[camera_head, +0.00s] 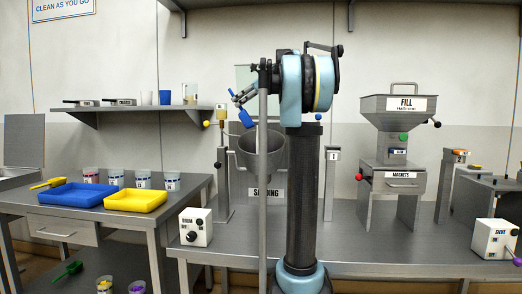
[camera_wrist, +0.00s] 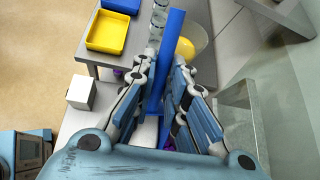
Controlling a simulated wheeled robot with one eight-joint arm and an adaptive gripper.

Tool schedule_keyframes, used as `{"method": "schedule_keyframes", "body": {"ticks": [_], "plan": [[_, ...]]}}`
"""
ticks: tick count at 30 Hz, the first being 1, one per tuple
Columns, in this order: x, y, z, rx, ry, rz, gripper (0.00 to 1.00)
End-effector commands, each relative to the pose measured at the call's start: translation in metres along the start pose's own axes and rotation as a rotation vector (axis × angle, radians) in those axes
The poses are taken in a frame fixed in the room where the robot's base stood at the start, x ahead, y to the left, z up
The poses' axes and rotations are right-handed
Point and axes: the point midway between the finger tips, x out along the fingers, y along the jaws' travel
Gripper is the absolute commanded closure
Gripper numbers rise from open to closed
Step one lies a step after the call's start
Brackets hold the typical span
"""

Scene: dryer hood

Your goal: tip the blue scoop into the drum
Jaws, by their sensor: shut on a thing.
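My gripper (camera_head: 241,97) is up in front of the wall, left of my arm's blue joint. It is shut on the blue scoop (camera_head: 245,118). In the wrist view the scoop's long blue handle (camera_wrist: 172,45) runs between the fingers (camera_wrist: 168,75). In the head view the scoop end hangs tilted, above and apart from the grey metal drum (camera_head: 255,143). My arm hides part of the drum. In the wrist view a rounded rim with something yellow (camera_wrist: 185,48) shows beside the handle; I cannot tell whether this is the drum. The scoop's contents are not visible.
A blue tray (camera_head: 75,194) and a yellow tray (camera_head: 136,200) lie on the left table, with several cups behind. A control box (camera_head: 196,227) stands before the drum stand. A wall shelf (camera_head: 140,108) is at left; a fill hopper (camera_head: 400,108) stands right.

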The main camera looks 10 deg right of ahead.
Motion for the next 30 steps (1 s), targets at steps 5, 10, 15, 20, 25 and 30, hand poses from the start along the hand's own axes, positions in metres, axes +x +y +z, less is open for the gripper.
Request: {"method": "schedule_keyframes", "body": {"ticks": [5,10,15,20,25,30], "plan": [[-0.0012,-0.0001,0.0008,0.003,-0.020,0.001,1.00],[-0.0020,-0.0001,0.0012,0.005,-0.038,0.003,1.00],[-0.0028,0.0000,0.0020,0.008,-0.057,0.005,1.00],[-0.0037,0.0003,0.0031,0.010,-0.075,0.007,1.00],[-0.0047,0.0005,0.0037,0.012,-0.093,0.009,1.00],[-0.0056,0.0004,0.0042,0.016,-0.112,0.010,1.00]]}}
